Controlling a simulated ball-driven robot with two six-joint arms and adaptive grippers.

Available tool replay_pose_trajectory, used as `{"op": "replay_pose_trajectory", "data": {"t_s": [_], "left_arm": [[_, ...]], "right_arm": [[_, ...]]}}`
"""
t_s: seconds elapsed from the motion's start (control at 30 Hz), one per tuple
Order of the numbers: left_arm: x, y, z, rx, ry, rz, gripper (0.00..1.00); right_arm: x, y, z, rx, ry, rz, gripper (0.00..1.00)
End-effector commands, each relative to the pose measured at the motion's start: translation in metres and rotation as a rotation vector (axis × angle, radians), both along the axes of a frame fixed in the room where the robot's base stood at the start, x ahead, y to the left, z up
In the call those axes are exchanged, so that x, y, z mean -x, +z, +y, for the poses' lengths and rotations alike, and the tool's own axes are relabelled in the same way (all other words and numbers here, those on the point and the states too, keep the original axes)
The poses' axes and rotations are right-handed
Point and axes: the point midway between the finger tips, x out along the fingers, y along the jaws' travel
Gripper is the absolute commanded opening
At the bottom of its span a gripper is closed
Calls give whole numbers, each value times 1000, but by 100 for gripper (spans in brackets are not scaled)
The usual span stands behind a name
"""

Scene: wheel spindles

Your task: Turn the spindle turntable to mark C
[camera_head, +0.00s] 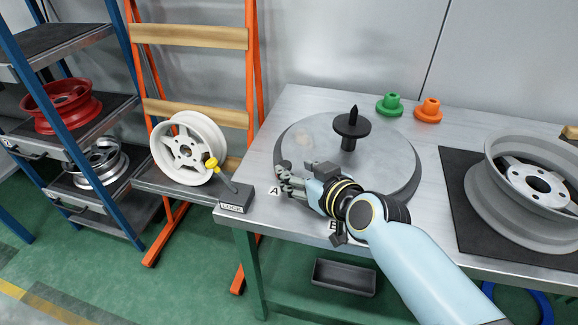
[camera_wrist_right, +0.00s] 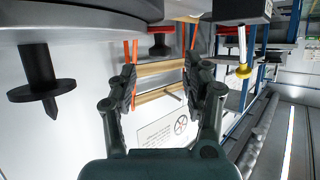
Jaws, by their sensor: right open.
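The grey round turntable (camera_head: 385,165) lies on the metal bench, with a black pointed spindle (camera_head: 351,125) at its middle. Mark A (camera_head: 274,191) is on the bench by its left front rim. Mark B (camera_head: 333,226) is at its front, partly hidden by my arm. I cannot see mark C. My right gripper (camera_head: 284,180) is open at the left front rim, near mark A. In the right wrist view, its fingers (camera_wrist_right: 160,66) stand apart with nothing between them. A small black-and-red piece (camera_wrist_right: 160,46) shows by the turntable's edge (camera_wrist_right: 90,30), beyond the fingertips.
A box labelled LOCK (camera_head: 236,198) with a yellow-knobbed lever (camera_head: 211,162) sits at the bench's left corner. Green (camera_head: 389,104) and orange (camera_head: 428,110) parts stand behind the turntable. A grey wheel (camera_head: 535,190) lies on a black mat at right. A white wheel (camera_head: 188,148) stands at left.

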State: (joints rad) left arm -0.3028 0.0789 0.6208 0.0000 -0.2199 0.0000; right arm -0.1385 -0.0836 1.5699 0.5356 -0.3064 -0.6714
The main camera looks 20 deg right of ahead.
Motion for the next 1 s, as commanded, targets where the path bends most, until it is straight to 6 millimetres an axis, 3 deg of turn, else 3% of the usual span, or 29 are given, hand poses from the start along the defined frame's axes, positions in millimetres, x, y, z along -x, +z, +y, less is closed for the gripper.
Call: {"op": "replay_pose_trajectory", "data": {"t_s": [0.2,0.6,1.0], "left_arm": [[0,-4,0,0,0,1,46],[-1,-4,0,0,0,-1,46],[-2,-4,0,0,0,-2,46]], "right_arm": [[-29,-13,6,0,1,1,50],[-37,-16,7,-1,0,2,50],[-37,-16,7,-1,1,2,0]]}}
